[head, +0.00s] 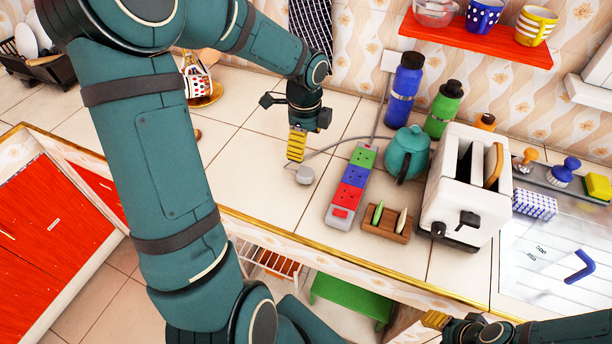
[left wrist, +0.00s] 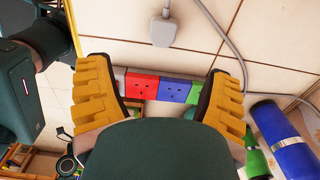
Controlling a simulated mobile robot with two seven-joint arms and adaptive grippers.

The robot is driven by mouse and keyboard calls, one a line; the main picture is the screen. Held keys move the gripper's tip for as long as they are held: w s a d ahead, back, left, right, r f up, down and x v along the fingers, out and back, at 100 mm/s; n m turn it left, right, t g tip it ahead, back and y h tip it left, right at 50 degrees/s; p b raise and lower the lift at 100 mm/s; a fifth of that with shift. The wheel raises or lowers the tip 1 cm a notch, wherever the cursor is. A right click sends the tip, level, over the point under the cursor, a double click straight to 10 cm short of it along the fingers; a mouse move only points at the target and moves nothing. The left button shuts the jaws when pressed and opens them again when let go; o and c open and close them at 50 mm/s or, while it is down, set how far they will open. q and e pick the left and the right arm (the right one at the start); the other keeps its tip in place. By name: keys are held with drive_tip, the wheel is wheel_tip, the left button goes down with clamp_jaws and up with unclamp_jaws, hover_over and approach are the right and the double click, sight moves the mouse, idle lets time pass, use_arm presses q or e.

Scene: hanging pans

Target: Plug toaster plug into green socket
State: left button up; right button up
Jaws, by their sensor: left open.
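The toaster plug (head: 304,175) is light grey and lies on the tiled counter with its grey cord running from it. It also shows at the top of the left wrist view (left wrist: 164,31). The power strip (head: 338,223) lies to its right, with the green socket (head: 363,157) at its far end and blue and red sections nearer the front. My left gripper (head: 297,146) is open and empty, with its yellow fingers above the counter just behind the plug. In the left wrist view, its fingers (left wrist: 162,75) are spread wide apart. The white toaster (head: 468,185) stands at the right.
A teal teapot (head: 407,153), blue bottle (head: 403,90) and green bottle (head: 443,108) stand behind the strip. A small wooden holder (head: 386,224) sits beside it. My right gripper (head: 435,320) is low at bottom right, away from the strip. Counter left of the plug is mostly clear.

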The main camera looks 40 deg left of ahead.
sight(306, 172)
use_arm(q)
wheel_tip(306, 172, down, 8)
drive_tip(key=shift+r+b, duration=0.1)
drive_tip(key=shift+b, duration=0.75)
drive_tip(key=shift+w+a+f+b, duration=0.15)
drive_tip(key=shift+f+b, duration=0.65)
drive_tip(key=shift+f, duration=1.85)
drive_tip(key=c, duration=1.2)
